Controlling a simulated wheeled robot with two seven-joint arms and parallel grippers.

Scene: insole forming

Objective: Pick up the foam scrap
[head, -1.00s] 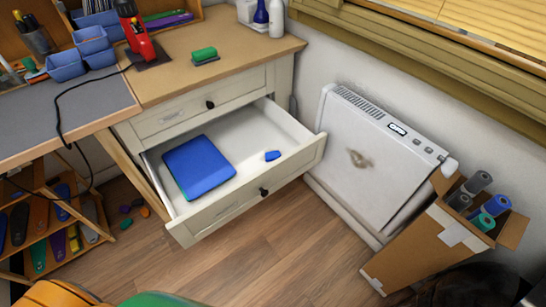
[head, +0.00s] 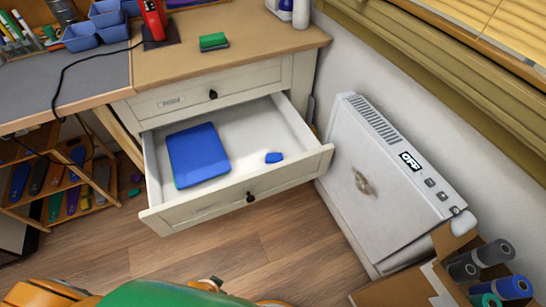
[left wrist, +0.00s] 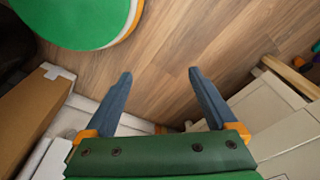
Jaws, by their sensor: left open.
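A small blue piece (head: 274,157), which looks like a foam scrap, lies in the open drawer (head: 230,112), to the right of a larger blue slab (head: 197,155). Small coloured pieces (head: 134,192) also lie on the floor by the rack, and some show at the right edge of the left wrist view (left wrist: 306,59). I cannot tell for certain which piece is the foam scrap. My left gripper (left wrist: 160,75) is open and empty above the wooden floor, with a pale cabinet front to its right. My right gripper is not in view.
The desk (head: 240,40) holds a green block (head: 213,42), a red tool and blue bins. A white heater (head: 385,185) stands right of the drawer, with a box of rolls (head: 430,290) in front. A rack (head: 60,185) stands at left. The floor before the drawer is clear.

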